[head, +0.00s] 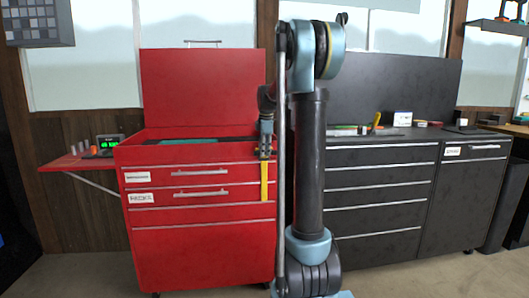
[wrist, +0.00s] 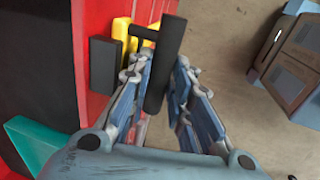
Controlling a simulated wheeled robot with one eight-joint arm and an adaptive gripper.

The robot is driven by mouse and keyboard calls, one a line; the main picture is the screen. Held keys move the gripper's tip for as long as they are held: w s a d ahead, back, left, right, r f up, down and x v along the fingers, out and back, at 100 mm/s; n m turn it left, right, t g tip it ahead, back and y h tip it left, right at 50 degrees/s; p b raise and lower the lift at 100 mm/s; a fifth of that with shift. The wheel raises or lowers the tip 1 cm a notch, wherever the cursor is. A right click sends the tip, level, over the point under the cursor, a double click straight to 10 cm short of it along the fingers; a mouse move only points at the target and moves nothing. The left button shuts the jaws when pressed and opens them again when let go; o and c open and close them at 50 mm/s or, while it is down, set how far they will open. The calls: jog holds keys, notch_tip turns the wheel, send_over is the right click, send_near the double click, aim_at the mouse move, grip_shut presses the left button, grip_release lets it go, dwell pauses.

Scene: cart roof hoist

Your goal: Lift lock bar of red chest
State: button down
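The red chest (head: 205,255) stands left of centre in the head view, its lid raised. A yellow lock bar (head: 264,183) runs upright along the right edge of its drawer fronts. My gripper (head: 264,152) is at the bar's upper end, pointing down. In the wrist view, a long black handle piece (wrist: 166,62) lies between my two fingers (wrist: 163,75), with yellow parts (wrist: 122,30) of the bar behind it. The fingertips are close to both its sides; I cannot tell whether both press on it. My arm hides the area right of the bar.
A red side shelf (head: 75,161) with a small green-screen device (head: 109,146) sticks out left. A dark cabinet (head: 385,190) with tools on top stands to the right. The floor in front is clear.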

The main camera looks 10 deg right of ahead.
notch_tip(320, 180, up, 24)
jog(key=shift+w+f, duration=0.15)
jog(key=shift+f, duration=0.1)
dwell(0.5)
jog(key=c, duration=1.4)
grip_release()
jog(key=shift+c, duration=0.2)
notch_tip(320, 180, up, 12)
jog(key=s, duration=0.2)
jog(key=shift+s+f, duration=0.15)
jog(key=shift+f, duration=0.05)
jog(key=s+f+m, duration=0.6)
jog(key=s+f, duration=0.8)
jog(key=f, duration=0.4)
jog(key=s+f+m, duration=0.6)
jog(key=s+f, duration=0.7)
jog(key=f, duration=0.5)
jog(key=s+f+m, duration=0.5)
jog(key=s+f, duration=0.9)
jog(key=f, duration=0.4)
jog(key=shift+s+d+f+m, duration=0.2)
jog(key=shift+s+m, duration=0.15)
jog(key=shift+m, duration=0.05)
